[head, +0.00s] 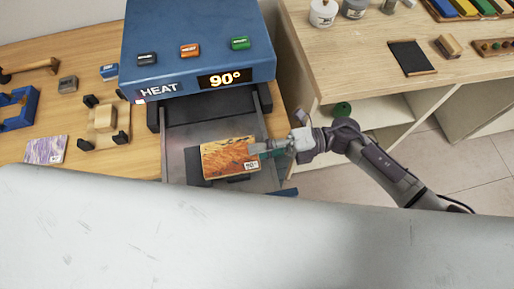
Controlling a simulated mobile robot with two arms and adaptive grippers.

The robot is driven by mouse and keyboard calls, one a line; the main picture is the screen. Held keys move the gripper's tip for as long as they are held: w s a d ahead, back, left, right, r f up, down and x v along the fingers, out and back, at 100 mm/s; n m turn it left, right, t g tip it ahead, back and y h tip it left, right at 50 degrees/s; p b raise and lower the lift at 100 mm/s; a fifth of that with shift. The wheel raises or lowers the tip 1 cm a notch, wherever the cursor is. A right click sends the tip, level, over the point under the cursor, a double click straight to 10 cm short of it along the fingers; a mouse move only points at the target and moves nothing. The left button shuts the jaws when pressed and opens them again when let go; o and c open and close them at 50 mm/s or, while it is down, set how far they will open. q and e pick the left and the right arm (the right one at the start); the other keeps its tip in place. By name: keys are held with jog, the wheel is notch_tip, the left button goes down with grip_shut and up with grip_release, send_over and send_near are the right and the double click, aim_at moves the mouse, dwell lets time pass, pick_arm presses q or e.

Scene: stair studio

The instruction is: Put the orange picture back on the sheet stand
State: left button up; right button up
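The orange picture (226,160), patterned in orange and brown with a small white label, lies over a dark block (194,168) on the pulled-out tray (190,136) of the blue heat machine. My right gripper (258,149) reaches in from the right, and its fingertips overlap the picture's right edge. The view does not show whether the fingers are closed on it. No sheet stand can be named for certain; a wooden piece with black clips (101,123) stands on the table to the left. My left gripper is not in view.
The blue machine (200,40) reads HEAT and 90° and stands behind the tray. A purple sheet (46,150), a blue holder (18,108) and small blocks are on the left table. A shelf unit (350,70) is at right. A pale surface covers the foreground.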

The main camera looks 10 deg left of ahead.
grip_shut()
dwell(0.3)
jog(key=shift+r, duration=0.1)
notch_tip(320, 180, up, 3)
jog(key=shift+f+p, duration=0.2)
jog(key=shift+p, duration=0.85)
jog(key=shift+f, duration=0.1)
jog(key=w+d+r, duration=0.2)
jog(key=d, duration=0.4)
jog(key=w+d+r+b, duration=0.1)
jog(key=w+d+r, duration=0.1)
jog(key=d, duration=0.5)
jog(key=shift+w+d+r, duration=0.15)
jog(key=shift+d+r, duration=0.05)
jog(key=shift+r, duration=0.3)
